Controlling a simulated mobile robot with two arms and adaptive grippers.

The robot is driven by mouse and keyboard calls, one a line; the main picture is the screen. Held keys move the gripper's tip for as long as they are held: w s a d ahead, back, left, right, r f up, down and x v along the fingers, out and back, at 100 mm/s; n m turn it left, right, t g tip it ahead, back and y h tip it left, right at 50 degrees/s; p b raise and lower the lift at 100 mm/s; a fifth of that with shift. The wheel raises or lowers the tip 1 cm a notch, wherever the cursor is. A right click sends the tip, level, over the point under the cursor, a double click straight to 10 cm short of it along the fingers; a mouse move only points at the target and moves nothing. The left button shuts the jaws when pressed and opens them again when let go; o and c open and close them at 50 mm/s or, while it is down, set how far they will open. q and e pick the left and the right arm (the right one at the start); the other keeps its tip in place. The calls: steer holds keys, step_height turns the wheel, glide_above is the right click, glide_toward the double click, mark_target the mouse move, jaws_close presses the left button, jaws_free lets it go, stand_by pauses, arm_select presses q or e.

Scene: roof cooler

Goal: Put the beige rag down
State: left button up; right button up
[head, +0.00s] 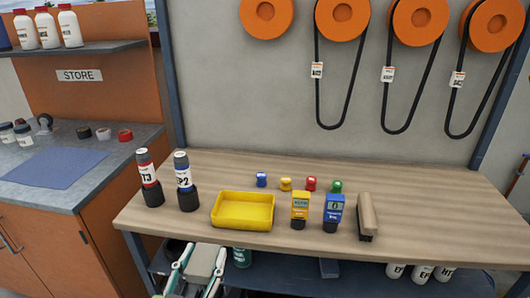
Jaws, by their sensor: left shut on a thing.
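My left gripper (197,275) is at the bottom edge of the head view, low in front of the workbench's front edge. It is shut on a pale, folded-looking thing, which I take to be the beige rag (203,261). The rag is small in the picture and partly hidden by the fingers, so its full shape cannot be told. It is apart from the bench top. My right gripper is not in view.
The wooden workbench (430,205) holds a yellow tray (243,211), two dark cylinders (149,177), yellow and blue meters (334,210), small coloured caps and a brown block (367,214). Its right end is clear. A blue mat (50,167) lies on the grey counter at left.

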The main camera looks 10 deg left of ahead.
arm_select(q)
steer(key=shift+d, duration=0.1)
steer(key=d+r+m+g+h, duration=0.2)
steer(key=d+m+g+h, duration=0.7)
steer(key=d+m+h, duration=0.3)
steer(key=shift+d+m+g+h, duration=0.3)
steer(key=shift+d+h, duration=1.5)
steer(key=shift+d, duration=0.55)
